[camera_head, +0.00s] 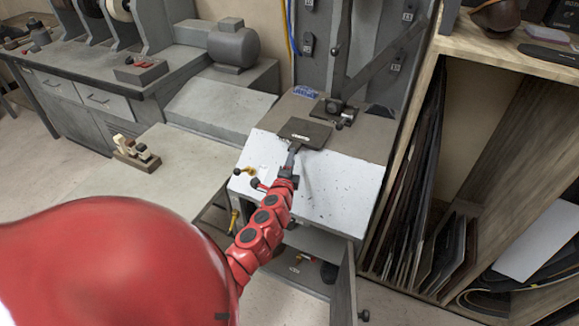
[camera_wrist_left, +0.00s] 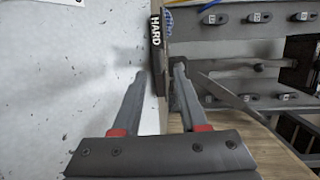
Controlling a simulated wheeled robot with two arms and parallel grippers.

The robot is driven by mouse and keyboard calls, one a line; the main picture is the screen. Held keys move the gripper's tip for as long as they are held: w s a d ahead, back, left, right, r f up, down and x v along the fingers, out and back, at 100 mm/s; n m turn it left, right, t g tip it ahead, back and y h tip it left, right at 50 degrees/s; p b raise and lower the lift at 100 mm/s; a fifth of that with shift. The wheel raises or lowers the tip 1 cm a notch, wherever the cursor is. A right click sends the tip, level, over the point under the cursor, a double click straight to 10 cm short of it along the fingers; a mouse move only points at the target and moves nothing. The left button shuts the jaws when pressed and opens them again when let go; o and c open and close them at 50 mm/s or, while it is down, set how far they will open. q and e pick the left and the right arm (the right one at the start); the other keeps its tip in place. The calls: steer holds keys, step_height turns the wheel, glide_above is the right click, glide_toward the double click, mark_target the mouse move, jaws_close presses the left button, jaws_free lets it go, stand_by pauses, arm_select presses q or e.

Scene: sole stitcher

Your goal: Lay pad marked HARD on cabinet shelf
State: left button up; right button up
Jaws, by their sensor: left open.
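The dark flat pad (camera_head: 305,132) lies at the back of the machine's pale top, near the upright post. In the left wrist view the pad (camera_wrist_left: 157,58) is seen edge-on, with the white word HARD on its edge. My left gripper (camera_head: 292,150) is at the pad's near edge. In the left wrist view the gripper (camera_wrist_left: 160,70) is open, one finger on either side of the pad's edge. The cabinet shelf (camera_head: 318,240) shows below the white sloped front, partly behind my arm. The cabinet door (camera_head: 345,290) stands open. My right gripper is not in view.
The upright post and lever (camera_head: 345,60) stand behind the pad. A grey table (camera_head: 190,165) with a small wooden block holder (camera_head: 135,155) is at the left. A wooden rack (camera_head: 440,200) with upright sheets is at the right.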

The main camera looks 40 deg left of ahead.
mark_target(295, 143)
arm_select(q)
steer(key=shift+b+x, duration=0.5)
steer(key=shift+x, duration=2.35)
jaws_close()
steer(key=shift+r+p, duration=1.45)
steer(key=shift+r, duration=0.15)
